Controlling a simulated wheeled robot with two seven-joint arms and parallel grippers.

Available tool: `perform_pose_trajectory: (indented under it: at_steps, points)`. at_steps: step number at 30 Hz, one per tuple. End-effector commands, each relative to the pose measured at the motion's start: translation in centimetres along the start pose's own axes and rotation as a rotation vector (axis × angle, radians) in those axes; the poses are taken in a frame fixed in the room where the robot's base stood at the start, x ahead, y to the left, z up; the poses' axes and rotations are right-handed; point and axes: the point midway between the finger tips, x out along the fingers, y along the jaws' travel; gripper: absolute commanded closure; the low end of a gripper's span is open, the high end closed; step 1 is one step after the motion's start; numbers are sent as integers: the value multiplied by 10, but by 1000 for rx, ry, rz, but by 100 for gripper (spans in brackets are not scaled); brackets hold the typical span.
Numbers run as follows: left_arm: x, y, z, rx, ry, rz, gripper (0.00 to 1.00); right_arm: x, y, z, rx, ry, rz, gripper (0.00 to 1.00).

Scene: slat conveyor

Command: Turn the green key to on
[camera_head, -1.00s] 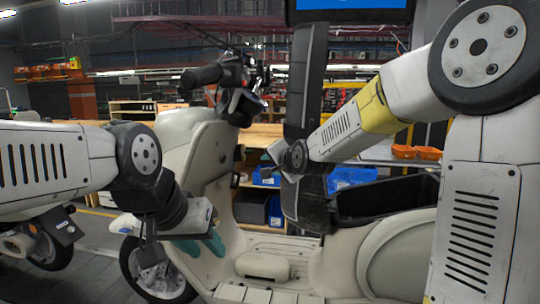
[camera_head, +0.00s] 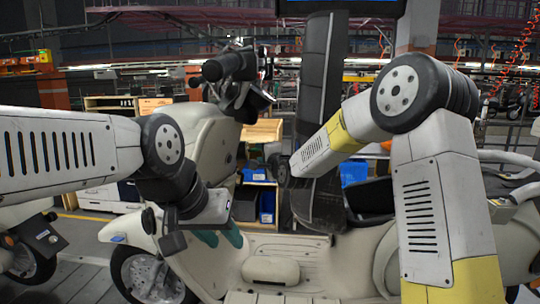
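A cream scooter (camera_head: 188,140) stands in front of me, with a dark handlebar grip (camera_head: 222,66) at the top of its front. I cannot make out a green key or its switch in this view. My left gripper (camera_head: 219,238) is low beside the scooter's front body, above the footboard. My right gripper (camera_head: 275,167) is behind the scooter's front, left of a dark upright column. Its fingers are too small and hidden to read.
The black column stands close to my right forearm. An open dark bin (camera_head: 371,197) sits over the scooter's rear. Blue crates (camera_head: 354,173) and shelves stand behind. Another scooter's wheel (camera_head: 32,262) shows at the far left.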

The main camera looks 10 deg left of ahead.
Motion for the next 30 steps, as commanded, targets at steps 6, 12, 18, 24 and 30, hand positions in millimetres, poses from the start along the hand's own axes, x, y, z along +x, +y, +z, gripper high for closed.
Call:
perform_pose_trajectory:
  at_steps: [6,12,18,24,30]
  points:
    - [0,0,0,0,0,0,64,35,1,1,-1,-1,1,65]
    - [0,0,0,0,0,0,64,57,0,0,-1,-1,1,65]
    - [0,0,0,0,0,0,64,64,1,0,-1,-1,2,65]
    - [0,0,0,0,0,0,64,63,0,0,-2,-1,2,69]
    - [0,0,0,0,0,0,64,63,0,0,-2,-1,2,100]
